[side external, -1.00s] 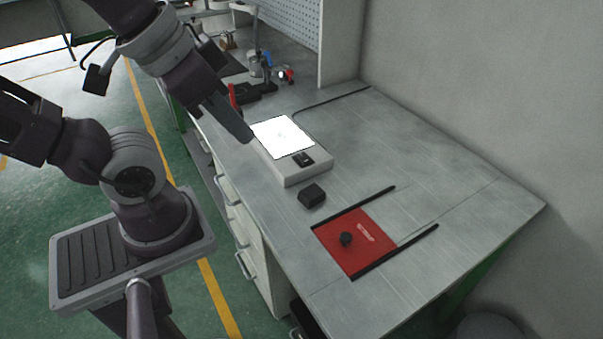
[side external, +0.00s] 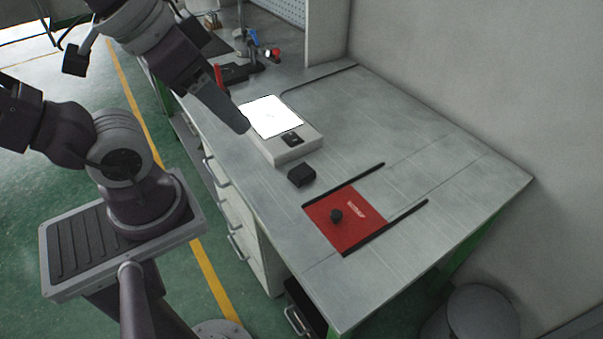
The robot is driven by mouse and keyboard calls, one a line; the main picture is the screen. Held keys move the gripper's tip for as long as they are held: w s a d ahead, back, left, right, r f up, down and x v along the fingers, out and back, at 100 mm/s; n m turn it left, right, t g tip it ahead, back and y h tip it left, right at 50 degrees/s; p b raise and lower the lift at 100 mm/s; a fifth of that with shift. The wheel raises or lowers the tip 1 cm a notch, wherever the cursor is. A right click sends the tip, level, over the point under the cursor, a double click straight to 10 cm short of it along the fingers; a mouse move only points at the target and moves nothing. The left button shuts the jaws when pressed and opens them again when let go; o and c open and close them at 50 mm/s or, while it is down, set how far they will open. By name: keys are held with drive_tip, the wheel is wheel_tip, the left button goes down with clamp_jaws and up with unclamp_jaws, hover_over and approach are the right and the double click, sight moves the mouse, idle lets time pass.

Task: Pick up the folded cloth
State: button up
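I cannot make out a folded cloth with certainty in the side view. My gripper (side external: 240,124) hangs at the left edge of the workbench, beside the near left side of a pale box with a bright white top (side external: 271,115). One broad dark finger shows. The other finger is hidden or not distinct, so I cannot tell whether it is open or shut. I see nothing held in it.
Two black rails (side external: 392,225) flank the red rectangle. A small black block (side external: 301,175) sits between it and the pale box. Dark tools (side external: 240,72) with red and blue parts stand at the back. The right side of the grey bench top (side external: 450,150) is clear.

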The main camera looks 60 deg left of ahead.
drive_tip(key=o, duration=0.4)
drive_tip(key=m+g, duration=0.5)
drive_tip(key=m, duration=1.1)
hover_over(300, 169)
drive_tip(key=f, duration=1.6)
drive_tip(key=d+f, duration=0.1)
drive_tip(key=f, duration=0.7)
drive_tip(key=shift+m+g, duration=0.3)
drive_tip(key=shift+m, duration=0.1)
drive_tip(key=f, duration=0.5)
drive_tip(key=a+f, duration=0.1)
drive_tip(key=f, duration=0.2)
drive_tip(key=shift+f, duration=0.2)
